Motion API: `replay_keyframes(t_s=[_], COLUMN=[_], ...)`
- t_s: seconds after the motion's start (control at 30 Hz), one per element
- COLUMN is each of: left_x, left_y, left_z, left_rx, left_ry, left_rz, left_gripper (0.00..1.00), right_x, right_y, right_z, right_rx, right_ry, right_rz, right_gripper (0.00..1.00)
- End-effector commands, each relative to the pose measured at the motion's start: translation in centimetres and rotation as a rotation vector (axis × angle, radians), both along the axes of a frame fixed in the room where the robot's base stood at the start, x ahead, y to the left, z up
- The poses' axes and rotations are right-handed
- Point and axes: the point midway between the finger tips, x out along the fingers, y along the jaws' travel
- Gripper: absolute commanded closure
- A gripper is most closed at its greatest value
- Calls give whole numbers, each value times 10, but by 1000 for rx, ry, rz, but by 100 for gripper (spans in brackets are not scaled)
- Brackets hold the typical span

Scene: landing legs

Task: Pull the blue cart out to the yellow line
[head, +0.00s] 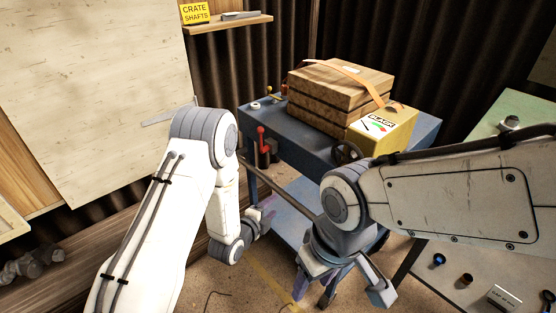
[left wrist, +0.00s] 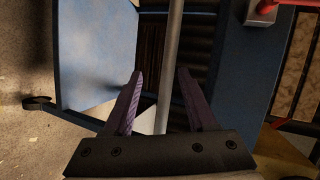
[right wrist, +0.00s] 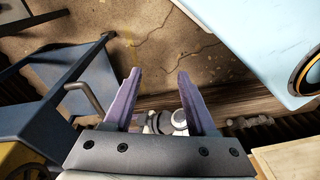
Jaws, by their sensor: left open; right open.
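The blue cart (head: 290,140) stands at the back middle, with a grey handle bar (head: 284,190) along its near side. My left gripper (head: 264,214) is open near the bar's left part. In the left wrist view, the bar (left wrist: 170,65) runs between the spread fingers (left wrist: 160,75); I cannot tell whether they touch it. My right gripper (head: 340,288) is open and empty in front of the cart's right part. In the right wrist view, a bent grey bar end (right wrist: 86,97) is left of its fingers (right wrist: 158,72). The yellow line (head: 272,290) is on the floor, partly hidden by my arms.
Strapped wooden crates (head: 340,88) and a yellow box (head: 384,130) sit on the cart. A red lever (head: 261,140) rises near its left corner. A bench (head: 460,275) with small parts stands right; a pale board (head: 90,90) leans left. Floor shows between.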

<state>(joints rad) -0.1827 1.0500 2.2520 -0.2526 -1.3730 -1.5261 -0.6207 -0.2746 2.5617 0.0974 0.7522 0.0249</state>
Motion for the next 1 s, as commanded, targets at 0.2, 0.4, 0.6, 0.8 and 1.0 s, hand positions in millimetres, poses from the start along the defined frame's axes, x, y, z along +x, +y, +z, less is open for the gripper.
replay_keyframes(t_s=[0.2, 0.4, 0.6, 0.8, 1.0], left_x=[-7, 2, 35, 67, 84], left_y=[27, 26, 12, -3, -11], left_z=[5, 3, -4, -10, -13], left_rx=[64, 75, 74, 72, 73], left_ry=[-190, -228, -227, -226, -223], left_rz=[-4, -3, -4, -4, -5], left_gripper=[43, 43, 43, 43, 43], right_x=[-21, -24, -24, -24, -24], right_y=[3, 2, 2, 2, 2], right_z=[27, 25, 21, 17, 14], right_rx=[-25, -29, -29, -28, -28], right_ry=[31, 36, 36, 35, 35], right_rz=[102, 114, 112, 111, 111], right_gripper=[43, 43, 43, 43, 43])
